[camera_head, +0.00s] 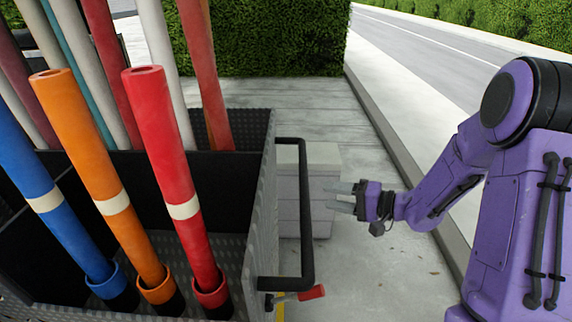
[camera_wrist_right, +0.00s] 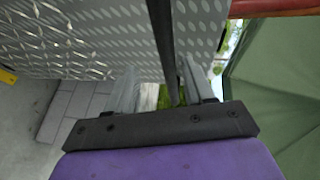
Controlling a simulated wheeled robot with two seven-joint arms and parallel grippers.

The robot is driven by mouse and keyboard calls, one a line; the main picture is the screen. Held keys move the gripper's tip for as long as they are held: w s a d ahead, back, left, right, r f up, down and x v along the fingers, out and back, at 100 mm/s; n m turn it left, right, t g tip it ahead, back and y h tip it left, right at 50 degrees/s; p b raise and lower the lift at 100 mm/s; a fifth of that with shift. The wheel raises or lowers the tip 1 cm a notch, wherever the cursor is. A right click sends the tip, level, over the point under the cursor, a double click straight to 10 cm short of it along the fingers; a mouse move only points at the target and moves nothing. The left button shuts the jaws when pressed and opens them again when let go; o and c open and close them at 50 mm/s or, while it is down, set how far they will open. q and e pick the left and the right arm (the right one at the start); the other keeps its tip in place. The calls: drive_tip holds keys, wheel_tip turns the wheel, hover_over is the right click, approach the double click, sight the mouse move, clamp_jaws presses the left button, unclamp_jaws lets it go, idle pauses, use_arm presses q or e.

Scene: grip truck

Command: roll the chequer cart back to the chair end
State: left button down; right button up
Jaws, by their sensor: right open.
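The chequer cart (camera_head: 262,215) is a dark, open-topped box of patterned metal plate at the left of the head view. Its plate also shows in the right wrist view (camera_wrist_right: 70,40). A black handle bar (camera_head: 308,215) stands out from its right side. My right gripper (camera_head: 340,197) is open and empty, with its fingers pointing left at the handle. In the head view its fingertips appear just right of the bar. In the wrist view the dark bar (camera_wrist_right: 163,45) lines up with the gap between the fingers. My left gripper is out of view.
Blue, orange and red poles (camera_head: 163,150) stand in the cart, with more behind. A red-ended lever (camera_head: 312,292) sits below the handle. A grey block (camera_head: 322,165) stands behind the bar. A kerb (camera_head: 400,150) and road lie right; a hedge (camera_head: 280,40) stands behind. Green fabric (camera_wrist_right: 280,100) shows in the wrist view.

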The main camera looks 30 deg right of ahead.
drive_tip(key=r+x, duration=0.1)
drive_tip(key=x, duration=0.9)
drive_tip(key=shift+a+p, duration=0.2)
drive_tip(key=shift+p, duration=0.25)
drive_tip(key=shift+y, duration=0.3)
clamp_jaws()
